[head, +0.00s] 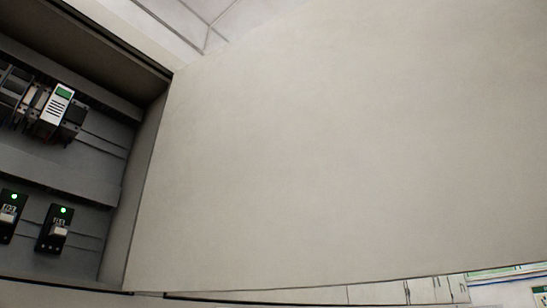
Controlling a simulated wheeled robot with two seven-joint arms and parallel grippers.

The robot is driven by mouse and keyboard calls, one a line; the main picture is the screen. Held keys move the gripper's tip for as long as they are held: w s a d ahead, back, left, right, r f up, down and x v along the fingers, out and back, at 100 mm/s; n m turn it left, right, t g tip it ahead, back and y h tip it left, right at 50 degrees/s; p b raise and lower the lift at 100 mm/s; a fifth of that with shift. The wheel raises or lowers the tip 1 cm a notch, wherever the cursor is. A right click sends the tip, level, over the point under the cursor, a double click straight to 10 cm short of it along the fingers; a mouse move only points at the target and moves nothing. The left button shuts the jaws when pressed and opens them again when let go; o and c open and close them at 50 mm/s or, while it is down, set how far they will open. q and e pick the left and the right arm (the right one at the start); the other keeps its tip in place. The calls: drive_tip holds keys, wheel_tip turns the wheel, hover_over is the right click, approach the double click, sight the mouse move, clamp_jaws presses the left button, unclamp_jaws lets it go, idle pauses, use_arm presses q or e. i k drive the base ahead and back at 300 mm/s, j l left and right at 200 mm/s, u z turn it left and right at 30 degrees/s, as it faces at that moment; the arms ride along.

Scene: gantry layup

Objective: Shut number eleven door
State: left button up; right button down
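A large plain beige door panel (340,150) fills the middle and right of the head view. It stands swung open from the right side of an electrical cabinet (120,230). No number shows on the face of the door that I see, so I cannot tell whether it is number eleven. The door's lower edge shows along the bottom of the view; no handle is visible. Neither of my grippers is in view.
Inside the cabinet are a white module with a green display (57,104) and two black breakers (54,230) with lit green lamps. White cabinets (400,291) show below the door at the bottom right. Ceiling panels (180,18) show at the top.

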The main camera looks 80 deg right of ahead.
sight(327, 142)
drive_tip(key=k+l+z, duration=0.3)
drive_tip(key=k+l, duration=0.4)
drive_tip(key=k, duration=0.2)
drive_tip(key=k+l+z, duration=0.3)
drive_tip(key=k+l, duration=0.55)
